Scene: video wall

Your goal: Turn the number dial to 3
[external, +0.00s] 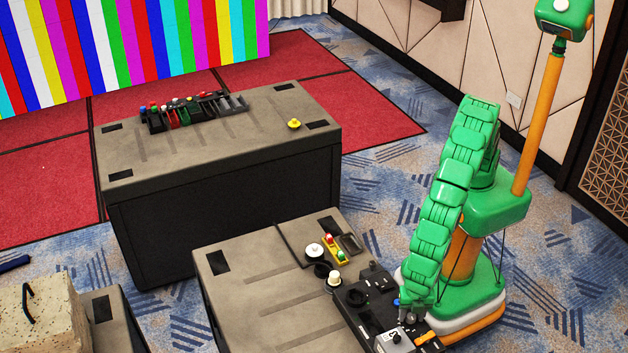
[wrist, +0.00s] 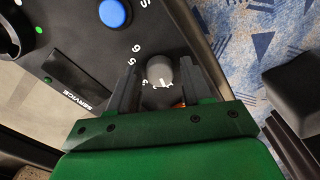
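The number dial (wrist: 160,70) is a grey round knob with a white mark, set in a black control panel (wrist: 85,45) in the wrist view. White numerals are printed around its left side; they appear rotated and are partly hidden by my gripper. My gripper (wrist: 157,74) has its two dark fingers on either side of the dial, spread apart. A gap shows at the left finger; whether the right finger touches the knob is unclear. In the external view my gripper (external: 408,314) is low over the panel (external: 366,308), and the dial cannot be made out.
A blue button (wrist: 114,12) sits beside the dial, near the panel's edge. A second case (external: 225,205) stands behind.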

